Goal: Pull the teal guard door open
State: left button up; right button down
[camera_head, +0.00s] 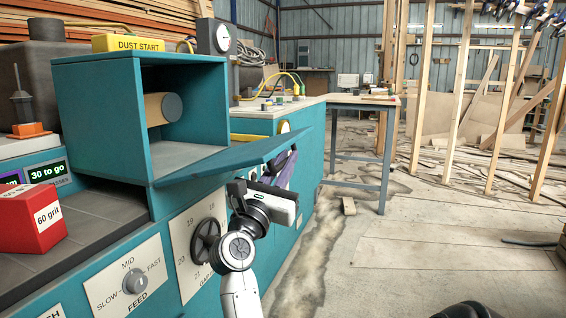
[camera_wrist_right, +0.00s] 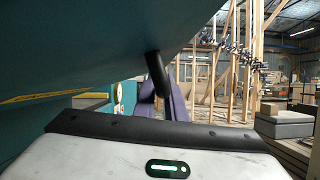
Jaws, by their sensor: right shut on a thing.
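The teal guard door (camera_head: 222,158) is a flat panel swung down and outward from the front of the teal machine housing (camera_head: 105,125), whose opening shows behind it. It tilts, its outer edge to the right. My right gripper (camera_head: 270,185) is just below the door's outer part, shut on what appears to be its handle; the fingers are mostly hidden. In the right wrist view, the teal panel (camera_wrist_right: 90,50) fills the upper left, and a dark post (camera_wrist_right: 156,74) projects below it, beyond my gripper's housing. My left gripper is not in view.
A red 60 grit block (camera_head: 32,218) sits on the left bed. A gap dial (camera_head: 205,242) and feed knob (camera_head: 134,282) are on the machine front. Purple material (camera_head: 287,170) hangs beyond my gripper.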

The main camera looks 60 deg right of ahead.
jog(key=c, duration=2.1)
grip_release()
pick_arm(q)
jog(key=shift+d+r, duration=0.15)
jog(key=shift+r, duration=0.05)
pick_arm(e)
jog(key=v, duration=0.7)
jog(key=shift+a, duration=0.25)
